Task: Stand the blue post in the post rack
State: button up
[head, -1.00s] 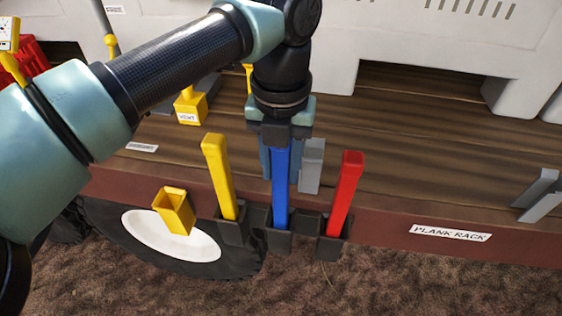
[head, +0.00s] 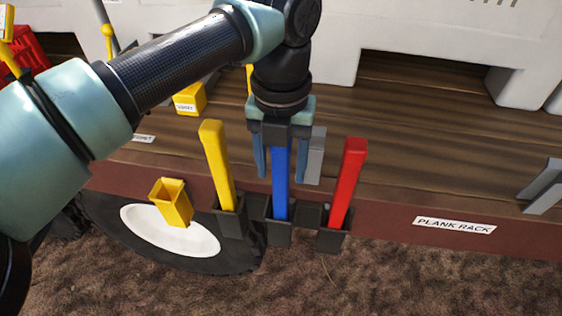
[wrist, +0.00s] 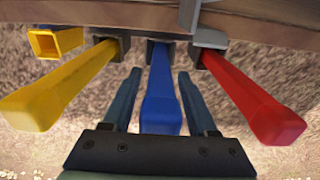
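The blue post (head: 281,182) stands upright in the middle dark socket of the post rack (head: 279,234), between the yellow post (head: 218,165) and the red post (head: 347,183). My gripper (head: 281,172) is open around the blue post's upper part, with a finger on each side and visible gaps. In the wrist view the blue post (wrist: 160,95) runs between my two spread fingers (wrist: 158,98) down to its socket. The yellow post (wrist: 62,85) and red post (wrist: 255,98) lean outward in their own sockets.
An empty yellow square holder (head: 171,203) sits left of the rack, in front of a wheel (head: 235,262). A grey bracket (head: 316,158) stands behind the posts. The wooden deck (head: 430,150) to the right is clear.

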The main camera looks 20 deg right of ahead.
jog(key=shift+o, duration=0.7)
